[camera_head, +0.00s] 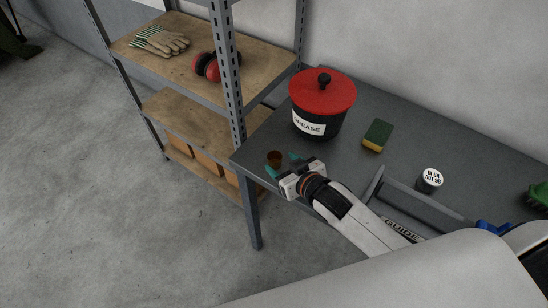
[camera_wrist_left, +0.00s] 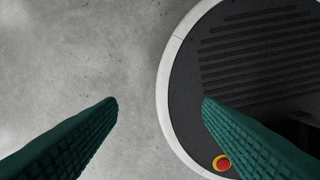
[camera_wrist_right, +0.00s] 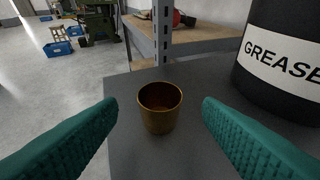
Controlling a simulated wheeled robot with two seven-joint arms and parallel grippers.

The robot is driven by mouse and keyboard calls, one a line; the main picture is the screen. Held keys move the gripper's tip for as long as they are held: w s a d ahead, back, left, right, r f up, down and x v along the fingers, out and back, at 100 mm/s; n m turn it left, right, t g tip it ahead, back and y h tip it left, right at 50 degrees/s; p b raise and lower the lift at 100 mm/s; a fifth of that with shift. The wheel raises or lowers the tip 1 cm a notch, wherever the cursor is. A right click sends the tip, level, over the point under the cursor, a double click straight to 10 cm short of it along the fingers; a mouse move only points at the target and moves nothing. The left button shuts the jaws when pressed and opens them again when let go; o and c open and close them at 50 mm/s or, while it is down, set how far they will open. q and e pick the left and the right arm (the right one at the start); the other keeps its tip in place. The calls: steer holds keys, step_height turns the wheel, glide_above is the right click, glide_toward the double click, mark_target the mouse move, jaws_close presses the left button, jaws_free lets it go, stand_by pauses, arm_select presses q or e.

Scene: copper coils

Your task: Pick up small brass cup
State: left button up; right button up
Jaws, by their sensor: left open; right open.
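The small brass cup (camera_head: 274,158) stands upright near the left end of the grey table. In the right wrist view the brass cup (camera_wrist_right: 160,107) is centred, and its open top shows. My right gripper (camera_head: 282,164) is open just in front of the cup; in the right wrist view its green fingers (camera_wrist_right: 160,108) lie to either side of the cup, apart from it and nearer the camera. My left gripper (camera_wrist_left: 160,103) is open and empty over the floor and my base, and is not seen in the head view.
A black grease bucket with a red lid (camera_head: 322,92) stands behind and right of the cup. A green and yellow sponge (camera_head: 377,135), a labelled can (camera_head: 430,180) and a grey tray-like frame (camera_head: 425,204) are farther right. A metal shelf (camera_head: 229,75) adjoins the table's left end.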

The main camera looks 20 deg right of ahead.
mark_target(272, 155)
steer(key=p+x, duration=0.1)
steer(key=x, duration=0.5)
steer(key=shift+w+a, duration=0.15)
steer(key=shift+w, duration=0.25)
steer(key=shift+s, duration=0.1)
steer(key=c, duration=1)
steer(key=shift+c, duration=0.2)
